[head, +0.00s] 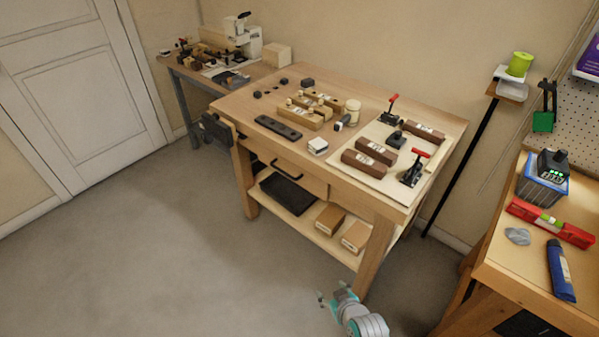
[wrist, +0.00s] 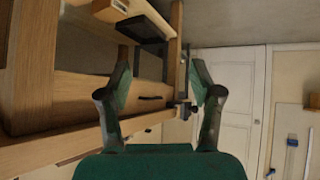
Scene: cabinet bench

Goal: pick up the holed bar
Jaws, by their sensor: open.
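The holed bar (head: 278,127) is a long dark bar with several holes. It lies flat near the front left part of the wooden bench (head: 240,108) in the head view. My gripper (head: 333,298) is low in front of the bench, below its top and well apart from the bar. In the wrist view my gripper (wrist: 160,85) is open, with nothing between its two fingers. The wrist view faces the bench's front side and a white door; I cannot make out the bar there.
A white board with brown blocks (head: 368,152) and red-handled clamps (head: 417,165) covers the bench's right end. Wooden blocks (head: 305,115) lie behind the bar, a small white block (head: 318,146) to its right. A drawer handle (head: 287,170) juts from the bench front. Floor at left is clear.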

